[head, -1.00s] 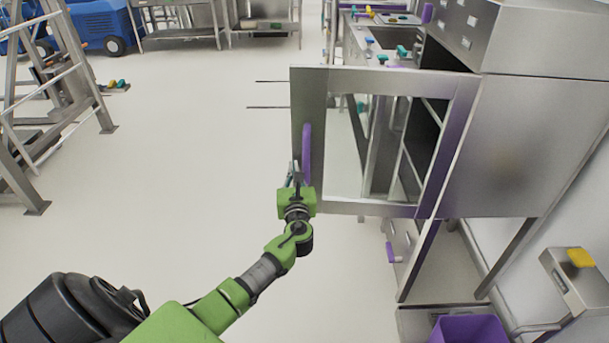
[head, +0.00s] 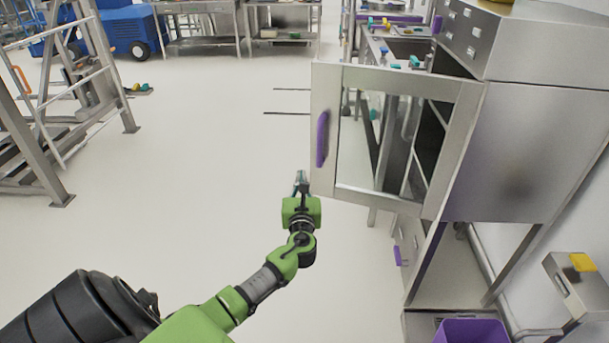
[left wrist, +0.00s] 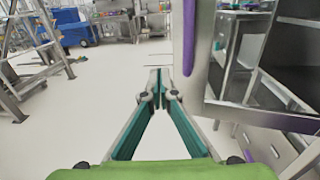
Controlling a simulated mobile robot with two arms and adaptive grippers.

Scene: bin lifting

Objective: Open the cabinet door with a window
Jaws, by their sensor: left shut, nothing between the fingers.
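The cabinet door with a window (head: 328,185) stands swung open from the steel cabinet (head: 530,150), with a glass pane in a metal frame. Its purple handle (head: 322,139) is on the door's left edge. My left gripper (head: 301,175) is shut and empty, just below and left of the handle, apart from it. In the left wrist view the shut fingertips (left wrist: 159,72) point forward, and the door (left wrist: 222,108) and handle (left wrist: 189,35) stand to their right. My right gripper is not in view.
A purple bin (head: 470,331) stands low at the right under the cabinet. A yellow-topped box (head: 578,280) is on the right wall. A metal ladder (head: 70,90) stands at the left. The pale floor left of the door is clear.

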